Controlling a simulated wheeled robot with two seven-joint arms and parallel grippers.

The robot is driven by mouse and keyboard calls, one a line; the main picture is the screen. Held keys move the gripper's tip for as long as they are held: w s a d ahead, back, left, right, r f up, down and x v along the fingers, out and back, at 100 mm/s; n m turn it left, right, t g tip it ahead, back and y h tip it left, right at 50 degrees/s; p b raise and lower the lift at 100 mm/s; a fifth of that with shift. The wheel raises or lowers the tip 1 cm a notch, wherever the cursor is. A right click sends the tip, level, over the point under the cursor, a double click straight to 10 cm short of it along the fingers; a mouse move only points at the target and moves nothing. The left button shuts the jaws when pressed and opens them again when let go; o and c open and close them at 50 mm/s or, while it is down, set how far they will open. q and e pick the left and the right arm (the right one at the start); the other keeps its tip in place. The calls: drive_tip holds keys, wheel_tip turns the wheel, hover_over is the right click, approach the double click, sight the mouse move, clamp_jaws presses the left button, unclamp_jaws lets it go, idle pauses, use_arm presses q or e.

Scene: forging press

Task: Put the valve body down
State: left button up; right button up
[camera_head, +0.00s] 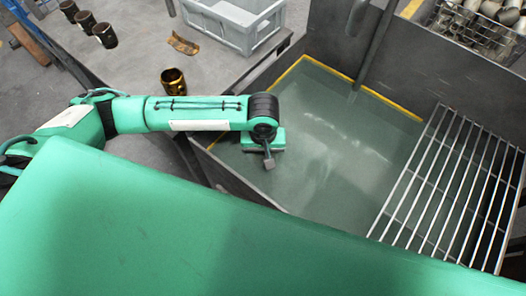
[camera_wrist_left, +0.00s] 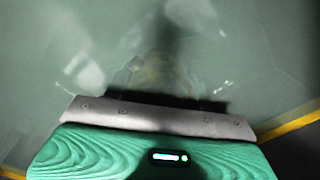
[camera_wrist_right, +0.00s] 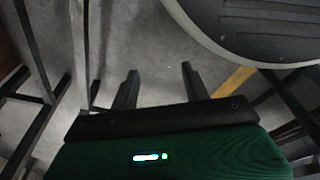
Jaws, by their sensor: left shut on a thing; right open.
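My left gripper (camera_head: 268,162) points down into the murky grey-green liquid of a tank (camera_head: 340,137), near the tank's left side. Its fingertips are hidden below the surface. In the left wrist view a faint brownish rounded shape (camera_wrist_left: 160,72) shows through the liquid between the fingers; it appears to be the valve body, held and submerged. Its outline and whether it touches the tank floor cannot be made out. My right gripper (camera_wrist_right: 158,82) is open and empty above grey floor, in the right wrist view only.
A metal bar rack (camera_head: 446,185) covers the tank's right side. A wire basket of metal parts (camera_head: 485,28) stands at the upper right. The left table holds a grey crate (camera_head: 222,33), a brassy cylinder (camera_head: 174,84), several dark cylinders (camera_head: 104,35) and a curved brown piece (camera_head: 183,44).

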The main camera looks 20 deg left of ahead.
use_arm(q)
drive_tip(key=o, duration=1.3)
drive_tip(key=shift+c, duration=0.2)
use_arm(e)
drive_tip(key=shift+s+d+f, duration=0.15)
drive_tip(key=shift+s+f, duration=0.2)
drive_tip(key=shift+s, duration=0.05)
drive_tip(key=shift+w, duration=0.1)
use_arm(q)
wheel_tip(320, 180, up, 5)
drive_tip(key=shift+f, duration=0.1)
wheel_tip(320, 180, up, 7)
drive_tip(key=p, duration=0.1)
drive_tip(key=shift+r, duration=0.2)
use_arm(e)
drive_tip(key=shift+s+d+f, duration=0.2)
drive_tip(key=shift+s+f, duration=0.4)
drive_tip(key=shift+s+d+f, duration=0.15)
drive_tip(key=shift+s+f, duration=0.4)
drive_tip(key=shift+s, duration=0.05)
drive_tip(key=shift+w+r, duration=0.2)
drive_tip(key=shift+w, duration=0.1)
